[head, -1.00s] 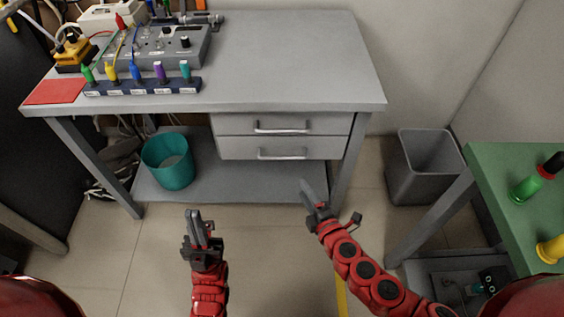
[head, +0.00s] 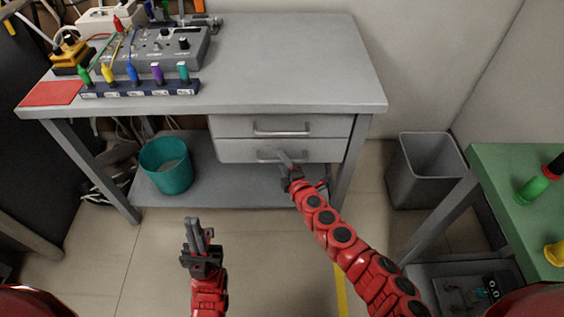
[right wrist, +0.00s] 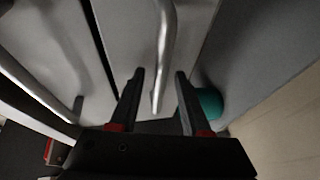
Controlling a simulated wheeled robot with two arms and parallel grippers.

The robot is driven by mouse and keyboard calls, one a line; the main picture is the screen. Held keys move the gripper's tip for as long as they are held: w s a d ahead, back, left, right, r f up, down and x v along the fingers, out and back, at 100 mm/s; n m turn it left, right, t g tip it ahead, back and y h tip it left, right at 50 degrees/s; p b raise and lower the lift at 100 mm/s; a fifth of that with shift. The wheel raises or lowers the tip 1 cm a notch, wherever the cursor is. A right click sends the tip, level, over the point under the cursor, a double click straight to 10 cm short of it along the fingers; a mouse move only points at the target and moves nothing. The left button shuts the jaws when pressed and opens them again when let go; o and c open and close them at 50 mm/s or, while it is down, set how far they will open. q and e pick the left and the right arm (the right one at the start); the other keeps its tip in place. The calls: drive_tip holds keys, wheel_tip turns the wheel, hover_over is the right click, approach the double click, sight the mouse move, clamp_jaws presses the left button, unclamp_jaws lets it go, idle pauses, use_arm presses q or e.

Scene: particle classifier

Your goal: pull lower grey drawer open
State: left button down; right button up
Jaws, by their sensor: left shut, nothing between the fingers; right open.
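The lower grey drawer (head: 235,150) sits shut under the workbench, just below the upper drawer. Its bar handle (head: 265,156) is partly hidden behind my right gripper (head: 285,158), which is at the handle's right part. In the right wrist view the lower drawer's handle (right wrist: 163,70) runs down towards the gap between the open fingers of my right gripper (right wrist: 157,88). I cannot tell whether the fingers touch it. My left gripper (head: 198,232) is shut and empty, above the floor in front of the bench.
The upper drawer (head: 230,124) is shut. A teal bin (head: 167,168) stands on the bench's lower shelf. A grey waste bin (head: 425,170) and a green table (head: 510,165) are at the right. The floor before the drawers is free.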

drive_tip(key=shift+w, duration=0.1)
drive_tip(key=shift+c, duration=0.3)
clamp_jaws()
idle(1.2)
